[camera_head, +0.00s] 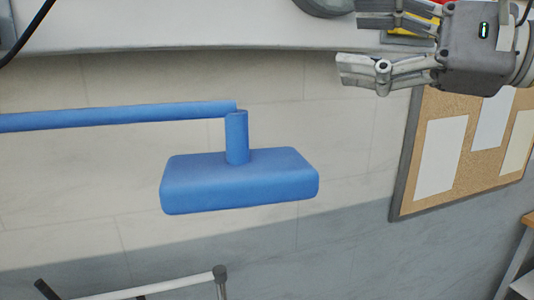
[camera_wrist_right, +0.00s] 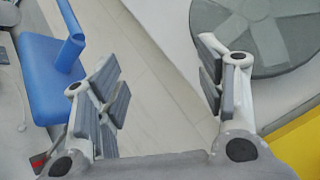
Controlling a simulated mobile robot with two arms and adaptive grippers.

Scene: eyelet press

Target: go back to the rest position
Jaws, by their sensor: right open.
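My right gripper (camera_head: 352,44) is at the upper right of the head view, its fingers spread and pointing left, with nothing between them. It also shows in the right wrist view (camera_wrist_right: 160,72), where the gap between the fingers holds only pale background. A blue block on a short post and long blue bar (camera_head: 240,182) is below and left of the gripper, clearly apart from it in the picture. The blue piece also shows at the left of the right wrist view (camera_wrist_right: 52,85). My left gripper is in neither view.
A pale surface edge (camera_head: 200,28) runs along the top. A dark grey round disc (camera_wrist_right: 262,35) lies beside the right finger in the wrist view, with a yellow thing (camera_wrist_right: 302,146) below it. A cork board with papers (camera_head: 425,112) hangs at right. A metal rail (camera_head: 150,289) shows below.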

